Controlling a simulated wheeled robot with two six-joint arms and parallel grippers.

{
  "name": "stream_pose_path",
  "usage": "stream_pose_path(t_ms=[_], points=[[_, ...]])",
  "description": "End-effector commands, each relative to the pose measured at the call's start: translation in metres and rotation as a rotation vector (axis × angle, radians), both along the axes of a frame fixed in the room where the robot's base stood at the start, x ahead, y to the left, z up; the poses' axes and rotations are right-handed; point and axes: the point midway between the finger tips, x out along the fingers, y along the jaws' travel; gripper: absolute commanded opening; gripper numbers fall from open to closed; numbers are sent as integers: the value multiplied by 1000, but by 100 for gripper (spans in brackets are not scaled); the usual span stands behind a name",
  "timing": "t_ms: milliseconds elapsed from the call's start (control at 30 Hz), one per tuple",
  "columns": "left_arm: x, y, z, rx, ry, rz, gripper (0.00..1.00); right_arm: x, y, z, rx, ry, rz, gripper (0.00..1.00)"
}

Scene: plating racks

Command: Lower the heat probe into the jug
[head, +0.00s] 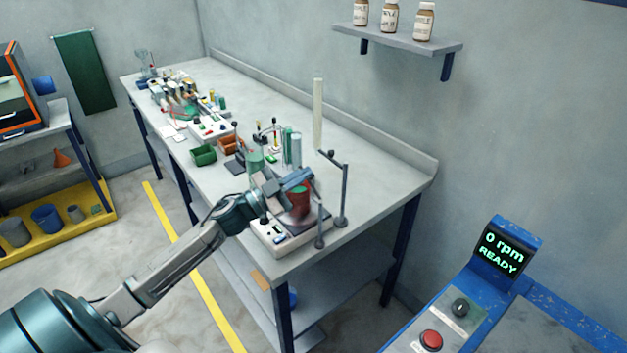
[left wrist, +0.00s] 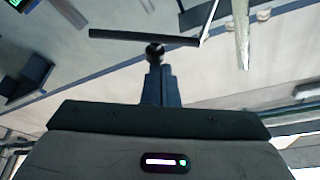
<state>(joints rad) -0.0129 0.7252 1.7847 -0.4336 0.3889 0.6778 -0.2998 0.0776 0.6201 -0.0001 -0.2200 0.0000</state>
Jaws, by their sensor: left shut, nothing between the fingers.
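A reddish-brown jug (head: 297,208) stands on a white hot plate (head: 271,243) at the near end of the bench, partly hidden by my left gripper (head: 297,178). That gripper is over the jug's top and is shut with nothing in it. Behind and right of the jug, a dark stand (head: 344,195) carries a short cross arm. A long pale upright rod (head: 318,113), which looks like the heat probe, rises at the arm's end, above the jug's level and beside it. In the left wrist view the pale rod (left wrist: 243,35) is apart from the fingers (left wrist: 154,55). My right gripper is not seen.
The bench (head: 300,115) holds green and orange bins, bottles and small racks farther back. A short dark post (head: 320,241) stands at the hot plate's front right corner. A wall shelf (head: 398,40) with 3 brown bottles is above. A blue console (head: 450,310) reads "0 rpm READY".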

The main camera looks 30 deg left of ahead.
Motion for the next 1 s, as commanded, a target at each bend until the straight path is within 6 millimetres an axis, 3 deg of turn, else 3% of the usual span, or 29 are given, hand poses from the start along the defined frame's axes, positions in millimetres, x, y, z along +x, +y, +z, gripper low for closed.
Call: stream_pose_path(t_ms=[500,1000], points=[[7,21,-21,-404,141,0,0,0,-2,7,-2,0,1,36],[9,26,-31,-541,189,1,0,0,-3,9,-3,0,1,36]])
